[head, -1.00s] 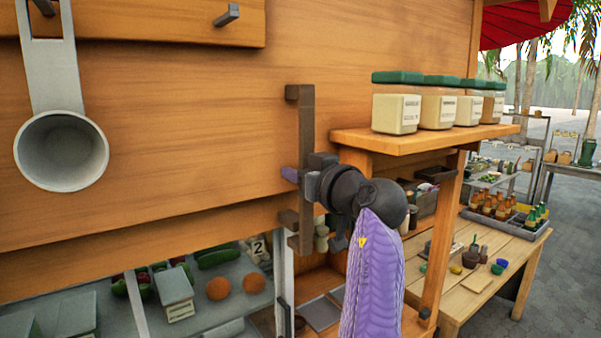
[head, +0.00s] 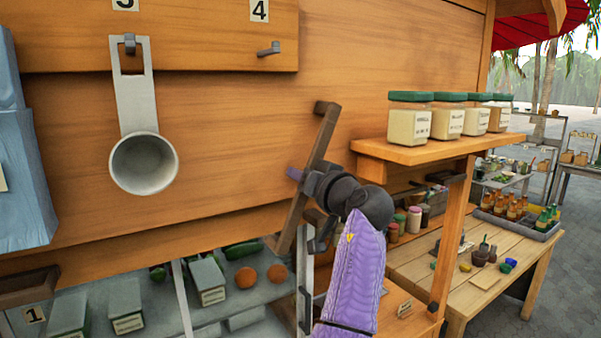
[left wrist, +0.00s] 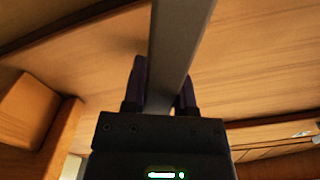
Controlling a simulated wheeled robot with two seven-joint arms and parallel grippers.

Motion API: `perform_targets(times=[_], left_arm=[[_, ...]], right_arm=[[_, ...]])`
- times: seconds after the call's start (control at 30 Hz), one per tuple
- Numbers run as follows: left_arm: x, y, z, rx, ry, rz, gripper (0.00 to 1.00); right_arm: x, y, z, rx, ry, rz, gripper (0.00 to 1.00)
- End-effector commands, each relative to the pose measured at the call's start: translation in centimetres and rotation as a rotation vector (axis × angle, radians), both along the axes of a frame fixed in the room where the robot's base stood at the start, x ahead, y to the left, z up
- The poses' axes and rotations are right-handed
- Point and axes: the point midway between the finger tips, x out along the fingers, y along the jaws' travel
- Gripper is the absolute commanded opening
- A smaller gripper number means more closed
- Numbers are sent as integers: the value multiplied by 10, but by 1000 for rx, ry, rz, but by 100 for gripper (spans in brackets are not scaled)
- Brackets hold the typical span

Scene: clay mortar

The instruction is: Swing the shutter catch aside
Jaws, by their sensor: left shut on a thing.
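The shutter catch (head: 323,128) is a dark brown bar on the wooden shutter (head: 230,110). It is tilted in the head view, its top leaning right and its lower end to the left. My left gripper (head: 299,178) is shut on the bar around its middle. In the left wrist view the catch (left wrist: 181,35) runs up between the two dark fingers of the gripper (left wrist: 163,88). The gripper hides part of the bar's middle. My right gripper is not in view.
A shelf (head: 440,150) with several green-lidded jars (head: 411,120) juts out right of the catch. A grey ladle (head: 143,160) hangs at left. A produce counter (head: 230,300) lies below the shutter. A wooden table (head: 430,270) stands at right.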

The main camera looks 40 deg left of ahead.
Motion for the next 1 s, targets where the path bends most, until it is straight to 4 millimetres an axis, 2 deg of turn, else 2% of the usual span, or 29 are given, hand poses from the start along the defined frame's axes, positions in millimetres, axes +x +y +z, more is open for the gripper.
perform_targets(times=[0.33,0.37,0.5,0.8,0.87,1.0], left_arm=[[1,0,2,12,20,4,0],[1,0,2,13,19,3,39],[1,0,2,12,19,3,69],[0,-2,1,10,19,1,71],[-2,-10,-1,9,17,0,71],[-15,-42,-4,9,15,-2,71]], right_arm=[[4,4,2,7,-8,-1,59],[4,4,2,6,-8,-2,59],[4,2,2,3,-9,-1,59],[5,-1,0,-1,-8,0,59],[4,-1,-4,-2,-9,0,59],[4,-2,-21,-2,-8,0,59]])
